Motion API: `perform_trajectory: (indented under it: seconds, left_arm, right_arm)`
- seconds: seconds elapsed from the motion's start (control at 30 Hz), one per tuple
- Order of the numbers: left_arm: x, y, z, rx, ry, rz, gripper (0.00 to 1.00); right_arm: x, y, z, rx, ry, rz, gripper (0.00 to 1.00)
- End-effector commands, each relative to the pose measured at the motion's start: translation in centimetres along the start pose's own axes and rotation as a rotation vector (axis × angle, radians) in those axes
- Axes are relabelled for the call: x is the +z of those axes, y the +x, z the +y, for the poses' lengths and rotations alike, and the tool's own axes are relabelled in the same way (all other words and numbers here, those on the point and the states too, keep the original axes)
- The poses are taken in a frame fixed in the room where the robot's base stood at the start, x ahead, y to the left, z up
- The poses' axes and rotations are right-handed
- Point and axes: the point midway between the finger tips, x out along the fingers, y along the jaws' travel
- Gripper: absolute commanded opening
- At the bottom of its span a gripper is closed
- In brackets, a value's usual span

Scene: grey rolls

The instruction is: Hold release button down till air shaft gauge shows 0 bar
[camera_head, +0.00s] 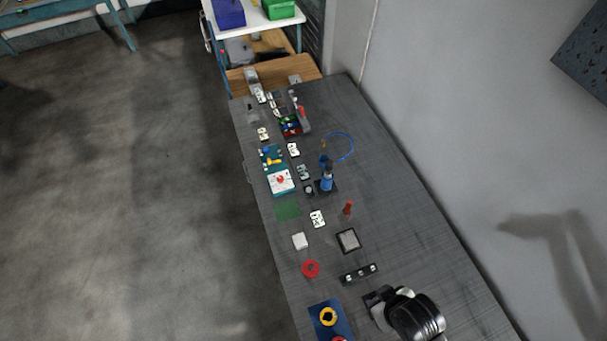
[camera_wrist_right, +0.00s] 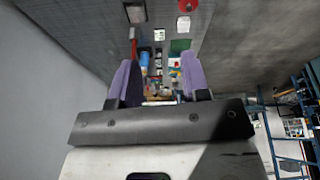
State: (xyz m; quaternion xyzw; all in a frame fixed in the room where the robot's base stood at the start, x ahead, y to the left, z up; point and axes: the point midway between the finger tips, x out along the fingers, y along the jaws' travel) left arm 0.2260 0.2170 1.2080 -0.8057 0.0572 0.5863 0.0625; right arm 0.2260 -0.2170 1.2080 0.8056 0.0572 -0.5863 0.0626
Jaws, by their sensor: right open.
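A small blue upright unit (camera_head: 327,181) stands on a dark base near the middle of the table. A thin blue hose (camera_head: 340,146) loops behind it. A small round dial-like part (camera_head: 309,189) sits beside the base; its reading is too small to make out. A white box with a red button-like top (camera_head: 281,181) is to the left. I cannot tell which part is the release button. My right gripper (camera_head: 378,301) is at the near right end of the table, well apart from these. In the right wrist view its purple fingers (camera_wrist_right: 157,62) are spread and empty. My left gripper is out of view.
A red upright piece (camera_head: 348,208), a dark framed square (camera_head: 348,240), a black strip with knobs (camera_head: 359,273) and a red ring (camera_head: 311,268) lie between. A blue plate with a yellow ring (camera_head: 328,316) is at the near edge. A wall borders the right side.

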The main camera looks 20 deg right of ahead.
Motion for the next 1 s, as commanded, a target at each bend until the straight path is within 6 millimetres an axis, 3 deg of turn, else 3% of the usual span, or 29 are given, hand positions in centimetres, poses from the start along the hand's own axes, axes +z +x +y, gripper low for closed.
perform_trajectory:
  seconds: [0.17, 0.6, 1.0]
  left_arm:
    - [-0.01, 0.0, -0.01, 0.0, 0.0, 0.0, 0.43]
    - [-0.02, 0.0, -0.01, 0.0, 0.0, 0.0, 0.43]
    - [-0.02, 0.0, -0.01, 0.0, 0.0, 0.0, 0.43]
  right_arm:
    - [-0.02, 0.0, 0.0, 0.0, 0.0, 0.0, 0.42]
    - [-0.02, 0.0, 0.01, 0.0, 0.0, 0.0, 0.0]
    - [-0.03, 0.0, 0.01, 0.0, 0.0, 0.001, 0.0]
